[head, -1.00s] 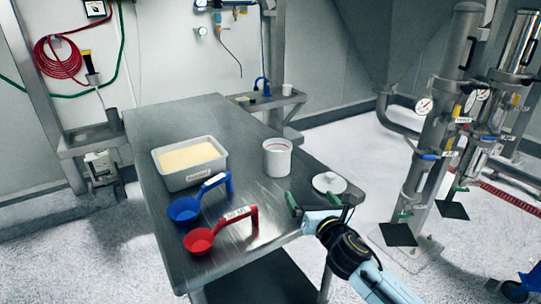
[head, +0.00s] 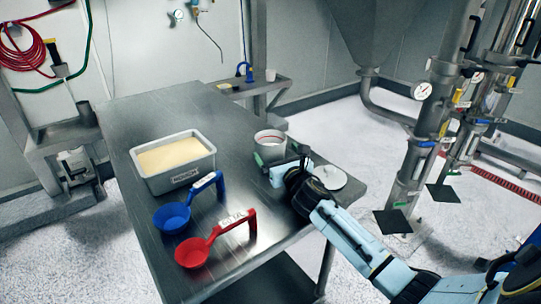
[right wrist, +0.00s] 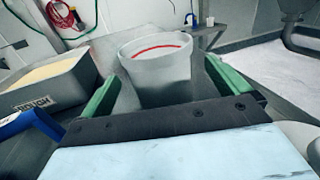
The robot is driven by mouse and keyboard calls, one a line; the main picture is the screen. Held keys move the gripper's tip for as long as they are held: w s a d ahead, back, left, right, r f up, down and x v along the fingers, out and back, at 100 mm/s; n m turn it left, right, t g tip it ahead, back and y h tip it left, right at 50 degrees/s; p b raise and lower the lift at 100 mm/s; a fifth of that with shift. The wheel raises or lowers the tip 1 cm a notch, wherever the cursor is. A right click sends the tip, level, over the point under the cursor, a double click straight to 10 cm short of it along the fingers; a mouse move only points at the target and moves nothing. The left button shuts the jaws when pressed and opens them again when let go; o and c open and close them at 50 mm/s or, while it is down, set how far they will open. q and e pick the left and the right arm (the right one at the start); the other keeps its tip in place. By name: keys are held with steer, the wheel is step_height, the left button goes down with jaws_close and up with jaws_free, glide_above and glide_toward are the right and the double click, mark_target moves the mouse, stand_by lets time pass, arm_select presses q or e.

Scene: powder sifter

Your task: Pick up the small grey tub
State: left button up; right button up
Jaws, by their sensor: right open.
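The small grey tub (head: 270,138) is a pale round tub with an open top and a red line inside its rim. It stands upright toward the right side of the steel table. In the right wrist view the tub (right wrist: 158,78) is straight ahead. My right gripper (head: 281,160) is open and empty, just on the near side of the tub. Its green fingers (right wrist: 163,88) point at the tub, one to each side of its lower part. I cannot tell whether they touch it. The gripper and wrist hide the tub's lower part in the head view. My left gripper is not in view.
A rectangular grey bin (head: 188,186) of pale powder stands left of the tub. A blue scoop (head: 172,217) and a red scoop (head: 191,252) lie nearer. A white round lid (head: 338,180) lies right, partly behind my arm. The table's far part is clear.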

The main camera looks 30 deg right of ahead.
mark_target(266, 136)
steer(key=w, duration=0.4)
steer(key=shift+w+d+r+b, duration=0.2)
steer(key=shift+d+b, duration=0.1)
steer(key=shift+b, duration=0.1)
steer(key=shift+w, duration=0.25)
steer(key=c, duration=1.1)
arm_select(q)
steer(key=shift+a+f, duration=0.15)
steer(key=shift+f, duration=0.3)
arm_select(e)
steer(key=shift+o, duration=0.2)
steer(key=shift+r, duration=0.1)
steer(key=shift+r, duration=0.25)
arm_select(q)
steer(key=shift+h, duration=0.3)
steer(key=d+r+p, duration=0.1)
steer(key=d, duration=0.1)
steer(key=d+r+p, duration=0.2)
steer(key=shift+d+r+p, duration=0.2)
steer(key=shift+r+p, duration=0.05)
steer(key=shift+p, duration=0.05)
arm_select(e)
step_height(266, 136, up, 9)
steer(key=shift+r, duration=0.2)
